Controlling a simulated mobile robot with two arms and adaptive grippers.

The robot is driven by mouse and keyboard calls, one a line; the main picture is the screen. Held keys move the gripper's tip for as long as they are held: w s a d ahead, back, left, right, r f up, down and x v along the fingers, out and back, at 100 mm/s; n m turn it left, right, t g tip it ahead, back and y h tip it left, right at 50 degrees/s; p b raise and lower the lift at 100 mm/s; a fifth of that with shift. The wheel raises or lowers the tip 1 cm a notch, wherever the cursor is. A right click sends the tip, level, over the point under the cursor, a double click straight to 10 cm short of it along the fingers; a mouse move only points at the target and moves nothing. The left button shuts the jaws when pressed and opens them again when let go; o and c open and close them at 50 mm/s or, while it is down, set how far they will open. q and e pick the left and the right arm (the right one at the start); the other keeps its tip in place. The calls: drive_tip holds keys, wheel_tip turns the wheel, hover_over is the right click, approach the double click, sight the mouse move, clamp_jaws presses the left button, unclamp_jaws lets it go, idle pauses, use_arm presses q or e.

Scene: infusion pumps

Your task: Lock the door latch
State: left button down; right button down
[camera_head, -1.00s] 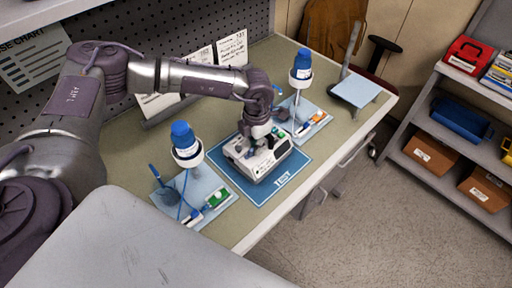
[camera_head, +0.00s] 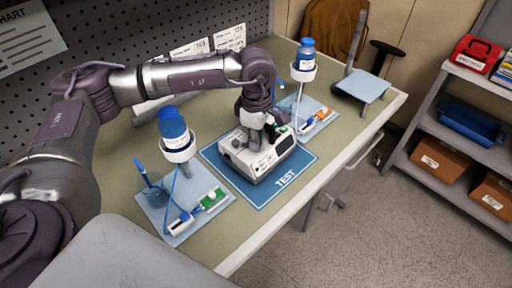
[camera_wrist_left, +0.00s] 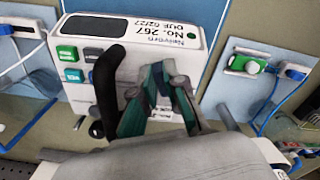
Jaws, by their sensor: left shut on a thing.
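The white infusion pump (camera_head: 262,160) sits on the blue TEST mat (camera_head: 285,181) on the bench. In the left wrist view the pump (camera_wrist_left: 135,45) shows a label, coloured buttons and a black curved lever or handle (camera_wrist_left: 104,85). My left gripper (camera_head: 257,127) is down at the top of the pump. In the left wrist view its teal-padded fingers (camera_wrist_left: 167,80) close together beside the black piece, on a small grey part that seems to be the door latch. The fingers hide most of that part, so its exact position cannot be told.
Stands with blue-capped bottles (camera_head: 173,128) (camera_head: 305,52) and blue tubing are on light-blue plates on both sides of the pump. A grey surface (camera_head: 130,250) fills the lower left. A shelf with bins (camera_head: 440,160) stands at the right. The bench front edge is clear.

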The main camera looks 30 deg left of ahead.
use_arm(q)
drive_tip(key=m+b, duration=0.2)
drive_tip(key=m, duration=0.1)
drive_tip(key=shift+s+f+b, duration=0.1)
drive_tip(key=shift+f+b, duration=0.1)
drive_tip(key=shift+b, duration=0.2)
drive_tip(key=shift+r+m+b, duration=0.1)
drive_tip(key=shift+m+b, duration=0.5)
drive_tip(key=shift+m, duration=0.2)
drive_tip(key=shift+r, duration=0.1)
drive_tip(key=c, duration=1.2)
unclamp_jaws()
